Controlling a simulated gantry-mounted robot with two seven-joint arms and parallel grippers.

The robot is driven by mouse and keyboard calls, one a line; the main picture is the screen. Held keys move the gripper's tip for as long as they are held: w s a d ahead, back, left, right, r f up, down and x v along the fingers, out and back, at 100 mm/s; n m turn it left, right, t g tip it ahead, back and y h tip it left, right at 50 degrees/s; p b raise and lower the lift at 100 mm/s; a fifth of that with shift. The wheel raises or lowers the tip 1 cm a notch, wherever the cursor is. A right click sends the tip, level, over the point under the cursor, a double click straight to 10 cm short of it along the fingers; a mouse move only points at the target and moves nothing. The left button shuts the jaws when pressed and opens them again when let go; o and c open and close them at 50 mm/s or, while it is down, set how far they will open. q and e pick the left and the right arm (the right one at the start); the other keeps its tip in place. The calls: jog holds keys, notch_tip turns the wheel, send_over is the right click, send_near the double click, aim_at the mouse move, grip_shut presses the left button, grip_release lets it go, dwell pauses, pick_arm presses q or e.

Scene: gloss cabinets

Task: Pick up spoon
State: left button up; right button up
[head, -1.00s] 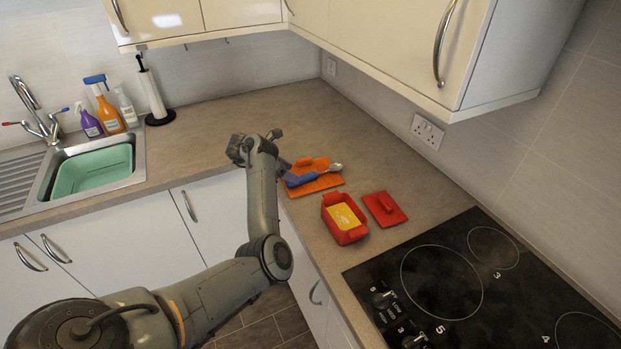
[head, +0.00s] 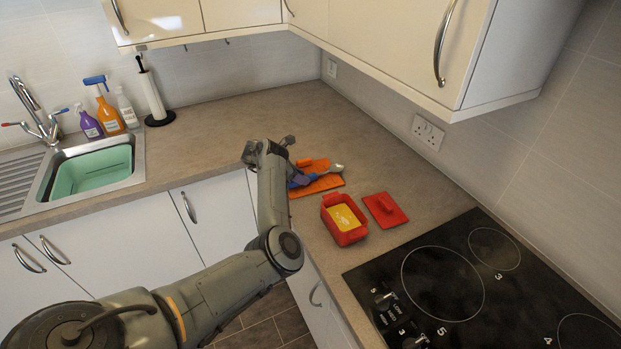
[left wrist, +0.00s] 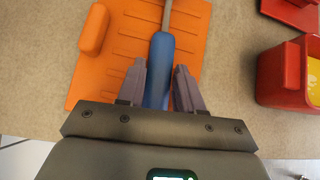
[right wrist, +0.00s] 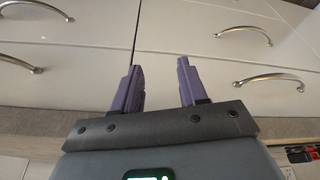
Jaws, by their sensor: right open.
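The spoon has a blue handle (left wrist: 162,58) and a silver metal head (head: 336,168). It lies on an orange ribbed board (left wrist: 194,32) on the counter. My left gripper (left wrist: 160,72) is open above the board, with one purple finger on each side of the blue handle and a gap on both sides. In the head view my left gripper (head: 292,175) partly hides the handle. My right gripper (right wrist: 158,62) is open and empty, in front of white drawer fronts, and is not seen in the head view.
A red dish (head: 344,222) with yellow contents and its red lid (head: 385,209) stand right of the board. The black hob (head: 440,280) is at the lower right. The sink (head: 92,172) and bottles are at the left. The counter behind the board is clear.

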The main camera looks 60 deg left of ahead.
pick_arm(q)
grip_shut()
